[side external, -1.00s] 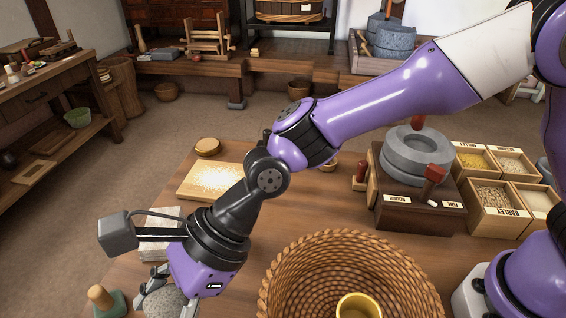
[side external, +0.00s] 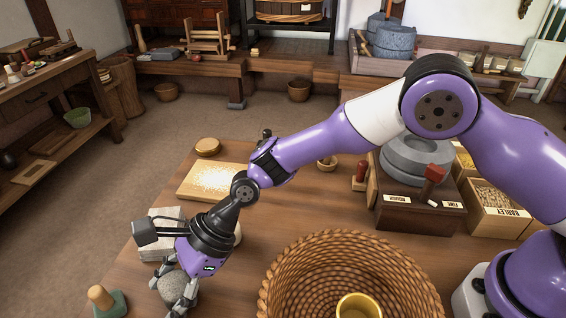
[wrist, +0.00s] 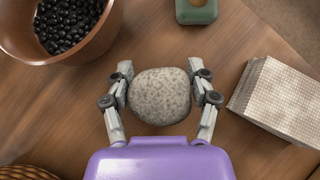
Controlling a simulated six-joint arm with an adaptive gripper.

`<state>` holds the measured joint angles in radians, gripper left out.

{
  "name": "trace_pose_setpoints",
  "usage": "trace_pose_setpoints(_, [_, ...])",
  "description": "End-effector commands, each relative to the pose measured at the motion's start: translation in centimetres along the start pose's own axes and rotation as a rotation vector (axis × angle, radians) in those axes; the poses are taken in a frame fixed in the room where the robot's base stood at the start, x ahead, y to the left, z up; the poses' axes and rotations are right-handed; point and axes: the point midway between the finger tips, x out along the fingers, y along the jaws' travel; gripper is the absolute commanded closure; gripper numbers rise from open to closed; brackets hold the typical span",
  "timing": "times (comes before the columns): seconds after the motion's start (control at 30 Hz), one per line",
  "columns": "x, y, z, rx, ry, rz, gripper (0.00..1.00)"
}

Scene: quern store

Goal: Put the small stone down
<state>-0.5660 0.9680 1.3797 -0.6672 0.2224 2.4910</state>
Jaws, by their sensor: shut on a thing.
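The small stone (side external: 173,287) is grey, speckled and rounded. In the side view it is at the lower left, partly covered by the fingers of my gripper (side external: 176,296). In the wrist view the stone (wrist: 160,97) sits between the two fingers of my gripper (wrist: 160,72), with a finger against its left and right sides. My gripper is shut on it and points down toward the wooden table (wrist: 75,105). I cannot tell whether the stone's underside touches the table.
A green block with a wooden knob (side external: 105,300) stands just left of the stone. A pale stack of cloth or paper (wrist: 281,100) lies to the right in the wrist view, a bowl of dark beans (wrist: 68,25) upper left. A wicker basket (side external: 290,265) and a quern (side external: 415,160) stand right.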

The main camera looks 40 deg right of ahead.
Motion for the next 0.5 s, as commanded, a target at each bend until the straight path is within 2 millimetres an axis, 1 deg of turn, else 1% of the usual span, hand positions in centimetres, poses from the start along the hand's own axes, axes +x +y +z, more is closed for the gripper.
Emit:
trace_pose_setpoints(0.2, [0.18, 0.00, -0.16, 0.000, -0.001, 0.000, 0.90])
trace_pose_setpoints(0.23, [0.23, 0.01, -0.23, 0.000, 0.000, 0.000, 0.29])
trace_pose_setpoints(0.27, [0.20, 0.00, -0.20, 0.000, 0.000, 0.000, 0.14])
trace_pose_setpoints(0.3, [0.20, 0.01, -0.20, 0.000, 0.000, 0.000, 0.05])
trace_pose_setpoints(0.5, [0.19, 0.01, -0.19, 0.000, 0.000, 0.000, 0.05])
